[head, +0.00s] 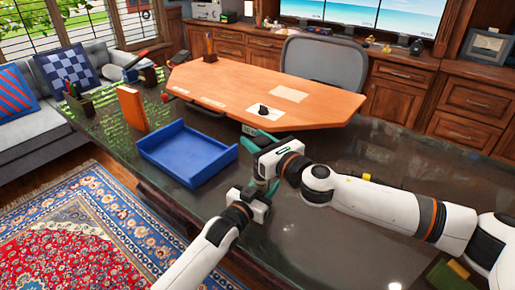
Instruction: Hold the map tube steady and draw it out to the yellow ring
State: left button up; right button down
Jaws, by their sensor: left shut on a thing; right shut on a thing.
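The map tube (261,180) shows only as a short, dark, narrow piece between my two grippers, over the front part of the dark desk. Most of it is hidden by the grippers. My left gripper (256,189), the lower one, is shut on its near end. My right gripper (259,160), the upper one, comes in from the right and is shut on its far part. The grippers are close together. I cannot make out a yellow ring on the tube.
A blue open tray (187,165) lies on the dark desk (330,235), just left of my grippers. An orange upright box (132,108) stands farther left. An orange-brown desk panel (325,110) and a grey chair (325,62) are behind. The desk front centre is clear.

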notch_tip(320, 180, up, 2)
jog(key=shift+r, duration=0.1)
jog(key=c, duration=0.9)
grip_release()
jog(key=shift+s+d, duration=0.1)
jog(key=shift+s, duration=0.05)
jog(key=v, duration=1.2)
